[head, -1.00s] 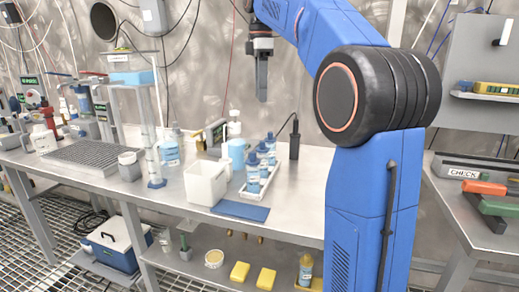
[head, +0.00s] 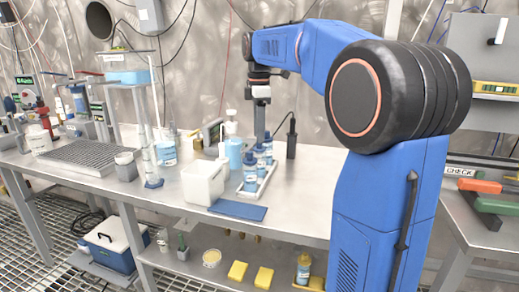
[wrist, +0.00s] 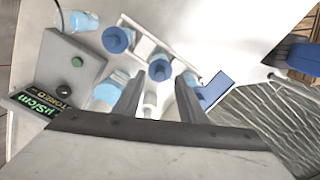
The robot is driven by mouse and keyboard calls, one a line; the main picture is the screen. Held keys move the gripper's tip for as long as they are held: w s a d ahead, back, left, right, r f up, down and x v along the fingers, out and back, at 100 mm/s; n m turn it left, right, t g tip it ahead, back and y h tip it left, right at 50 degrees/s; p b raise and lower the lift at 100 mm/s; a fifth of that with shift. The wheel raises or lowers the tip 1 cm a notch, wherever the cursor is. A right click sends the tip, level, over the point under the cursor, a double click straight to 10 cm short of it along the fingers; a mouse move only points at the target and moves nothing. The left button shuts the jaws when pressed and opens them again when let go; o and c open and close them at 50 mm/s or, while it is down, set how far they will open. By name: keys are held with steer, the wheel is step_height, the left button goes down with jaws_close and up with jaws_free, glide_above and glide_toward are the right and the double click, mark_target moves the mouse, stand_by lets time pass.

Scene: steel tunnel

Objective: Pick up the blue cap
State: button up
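Blue caps sit on small labelled bottles in a white tray (head: 251,194) on the steel bench. In the head view I see a front blue cap (head: 249,158), a middle one (head: 259,150) and a rear one (head: 268,141). My gripper (head: 260,139) points down above the rear bottles, its tips overlapping them in the picture. In the wrist view my gripper (wrist: 160,82) is open, its two fingers apart. One blue cap (wrist: 160,69) shows just beyond the gap between the fingertips; another (wrist: 117,39) is farther up-left. I see no cap held.
A white open container (head: 203,185) stands left of the tray, and a blue mat (head: 238,210) lies in front. A pump bottle (head: 233,148) stands behind left, a dark upright holder (head: 292,143) to the right. A meter (wrist: 75,62) is at left in the wrist view.

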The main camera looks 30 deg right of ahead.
steer(key=shift+f, duration=1.45)
jaws_close()
steer(key=shift+r, duration=0.15)
step_height(320, 180, up, 10)
